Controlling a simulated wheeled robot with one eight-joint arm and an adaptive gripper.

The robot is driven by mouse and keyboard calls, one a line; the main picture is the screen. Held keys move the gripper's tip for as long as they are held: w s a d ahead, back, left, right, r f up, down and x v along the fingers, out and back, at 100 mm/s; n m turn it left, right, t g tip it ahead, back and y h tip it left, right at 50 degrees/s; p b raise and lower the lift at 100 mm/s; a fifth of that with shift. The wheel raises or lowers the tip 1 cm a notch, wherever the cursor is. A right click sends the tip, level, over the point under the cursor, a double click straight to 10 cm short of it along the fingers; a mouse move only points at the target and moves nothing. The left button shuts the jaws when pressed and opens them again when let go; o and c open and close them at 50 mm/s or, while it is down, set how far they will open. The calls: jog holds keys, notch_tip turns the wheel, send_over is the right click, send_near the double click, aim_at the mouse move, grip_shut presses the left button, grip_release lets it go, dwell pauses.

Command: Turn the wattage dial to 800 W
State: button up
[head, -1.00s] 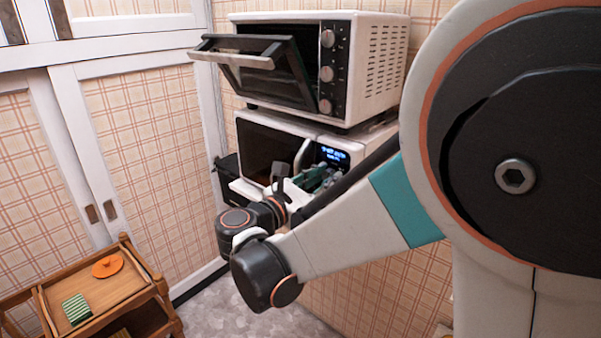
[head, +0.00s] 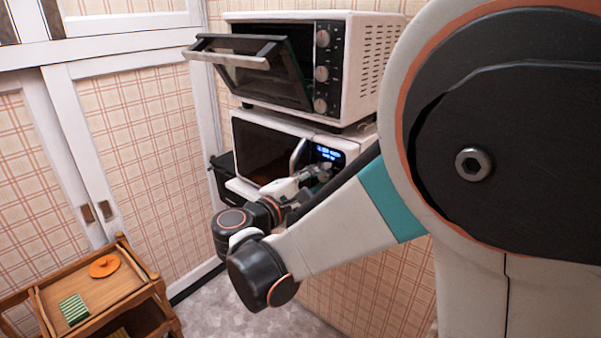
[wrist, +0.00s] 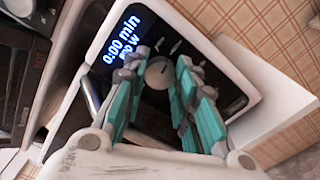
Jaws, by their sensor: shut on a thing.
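The white microwave (head: 232,125) stands below a toaster oven, with its blue-lit display (head: 328,154) on the right part of its front. In the wrist view the display (wrist: 122,40) reads 0:00 min; the wattage line below it ends in "W", but its first digit is hard to tell. The round grey wattage dial (wrist: 159,73) sits between the teal fingers of my gripper (wrist: 160,76). The fingers are shut on the dial from both sides. In the head view my gripper (head: 318,174) is at the control panel and hides the dial.
A white toaster oven (head: 362,65) with its glass door (head: 255,72) hanging partly open sits right above the microwave. The microwave door handle (head: 298,155) is close to my gripper. A wooden cart (head: 115,283) stands at the lower left.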

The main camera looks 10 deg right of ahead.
jog(key=shift+m, duration=1.5)
jog(key=o, duration=1.1)
jog(key=shift+s+a, duration=0.1)
jog(key=shift+a, duration=0.05)
jog(key=v, duration=0.7)
jog(key=shift+s+a, duration=0.1)
